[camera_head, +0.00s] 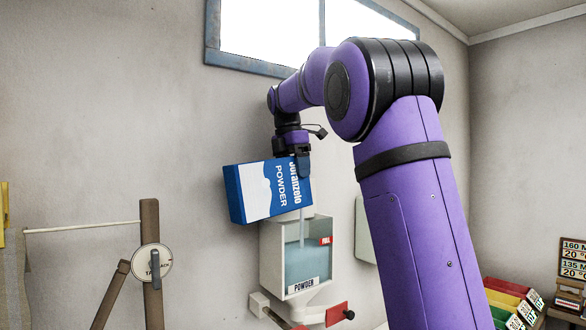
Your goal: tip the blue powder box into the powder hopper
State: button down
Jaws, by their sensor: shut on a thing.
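The blue powder box (250,193), blue and white with "POWDER" lettering, hangs tilted above the powder hopper. My gripper (296,160) is shut on its upper right part, with one finger visible over the printed face. A thin pale stream (301,228) runs from below the box's right end down into the hopper. The powder hopper (270,248) is a pale wall-mounted box with a "POWDER" label and a front window. Pale blue fill shows in the window, its top close to the red "FULL" mark (326,241). The box's opening is hidden.
A red-ended slide or handle (337,314) sits below the hopper. A wooden post with a round dial (152,263) stands at left. Coloured boxes (510,300) and price boards (572,262) are at lower right. A window is above on the wall.

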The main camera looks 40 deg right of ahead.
jog(key=shift+d+f+y, duration=0.25)
jog(key=shift+f+y, duration=0.05)
jog(key=shift+f, duration=0.1)
